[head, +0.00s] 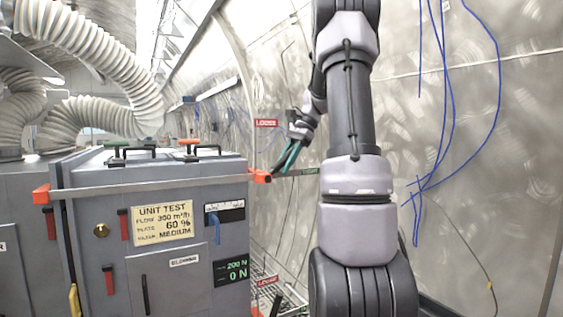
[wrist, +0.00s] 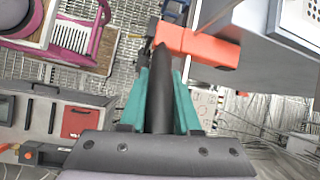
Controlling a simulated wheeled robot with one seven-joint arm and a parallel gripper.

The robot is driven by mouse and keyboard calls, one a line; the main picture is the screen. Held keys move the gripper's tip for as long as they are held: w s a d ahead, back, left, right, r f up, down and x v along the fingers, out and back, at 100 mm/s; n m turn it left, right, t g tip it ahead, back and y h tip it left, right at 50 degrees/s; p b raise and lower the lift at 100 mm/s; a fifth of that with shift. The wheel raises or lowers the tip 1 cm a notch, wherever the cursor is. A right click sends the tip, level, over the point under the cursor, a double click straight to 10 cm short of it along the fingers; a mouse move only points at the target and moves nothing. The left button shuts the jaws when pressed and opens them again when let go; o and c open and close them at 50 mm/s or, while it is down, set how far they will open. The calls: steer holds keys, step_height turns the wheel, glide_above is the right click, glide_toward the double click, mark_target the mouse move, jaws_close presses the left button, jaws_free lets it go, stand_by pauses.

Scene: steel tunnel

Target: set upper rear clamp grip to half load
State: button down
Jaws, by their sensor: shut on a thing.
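The upper clamp bar runs across the grey cabinet (head: 72,240) in the head view, with an orange block (head: 260,176) at its right end. That block also shows at the top of the wrist view (wrist: 200,42). A dark tapered clamp grip (wrist: 161,85) extends from beside the block to between my teal fingers. My gripper (head: 289,157) is shut on this grip, just right of the block. A red LOOSE label (head: 266,123) is above and a green TIGHT label (head: 304,171) is to the right. The cabinet display (head: 231,271) reads 200 N over 0 N.
A yellow sign (head: 162,224) reads UNIT TEST, with 60 % and MEDIUM. Ribbed white hoses (head: 95,50) rise at left. Blue cables (head: 497,75) hang along the curved steel wall at right. A lower LOOSE label (head: 267,281) shows near the grated floor.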

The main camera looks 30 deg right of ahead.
steer(key=shift+d+f+y, duration=0.3)
steer(key=shift+f+y, duration=0.2)
steer(key=shift+y, duration=0.4)
steer(key=c, duration=0.6)
jaws_free()
